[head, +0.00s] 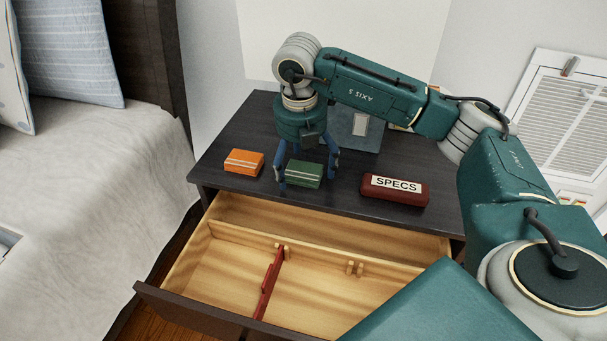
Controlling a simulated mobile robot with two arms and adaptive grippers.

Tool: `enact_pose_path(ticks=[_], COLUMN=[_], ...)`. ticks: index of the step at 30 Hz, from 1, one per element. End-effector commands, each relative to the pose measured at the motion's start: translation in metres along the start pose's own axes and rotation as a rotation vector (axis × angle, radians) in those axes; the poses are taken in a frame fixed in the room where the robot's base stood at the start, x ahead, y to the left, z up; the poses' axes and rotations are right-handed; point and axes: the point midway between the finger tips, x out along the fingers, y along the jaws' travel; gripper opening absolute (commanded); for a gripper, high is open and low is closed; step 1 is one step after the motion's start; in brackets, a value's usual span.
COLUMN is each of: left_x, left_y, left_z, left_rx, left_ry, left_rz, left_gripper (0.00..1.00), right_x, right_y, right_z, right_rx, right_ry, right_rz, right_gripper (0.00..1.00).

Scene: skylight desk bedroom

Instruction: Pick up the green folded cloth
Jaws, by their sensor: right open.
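The green folded cloth (303,174) lies on the dark top of the nightstand, with a pale band across it. My right gripper (307,178) points down over the cloth, its blue fingers open. One finger is at the cloth's left end and the other is near its right end. I cannot tell whether the fingers touch the cloth. My left gripper is not in view.
An orange folded cloth (244,162) lies left of the green one. A dark red SPECS case (395,189) lies to the right. The nightstand's drawer (204,257) is open in front, with a red divider (269,282). A bed (95,200) stands at left.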

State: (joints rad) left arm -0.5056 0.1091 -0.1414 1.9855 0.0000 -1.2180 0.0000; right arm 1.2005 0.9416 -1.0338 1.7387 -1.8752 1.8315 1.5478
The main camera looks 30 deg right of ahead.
Motion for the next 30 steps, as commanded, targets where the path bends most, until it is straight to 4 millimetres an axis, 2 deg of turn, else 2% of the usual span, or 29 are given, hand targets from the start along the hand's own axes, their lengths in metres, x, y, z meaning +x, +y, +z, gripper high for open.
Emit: enact_pose_path(ticks=[6,12,14,25,30], left_x=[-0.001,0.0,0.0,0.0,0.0], left_y=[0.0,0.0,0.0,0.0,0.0], left_z=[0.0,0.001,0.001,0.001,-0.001], left_rx=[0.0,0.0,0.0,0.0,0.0], left_ry=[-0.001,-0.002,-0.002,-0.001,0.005], left_rz=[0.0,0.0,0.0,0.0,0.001], left_gripper=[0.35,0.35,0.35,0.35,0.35], right_x=[0.001,0.001,0.001,0.0,-0.01], right_y=[0.0,0.0,0.0,0.001,0.001], right_z=[0.0,0.0,0.0,0.0,-0.003], right_rx=[0.0,0.0,-0.001,-0.001,-0.003], right_ry=[0.0,0.0,0.0,0.0,0.0], right_rz=[0.001,0.001,0.001,0.001,0.003], right_gripper=[0.88,0.48,0.39,0.38,0.38])
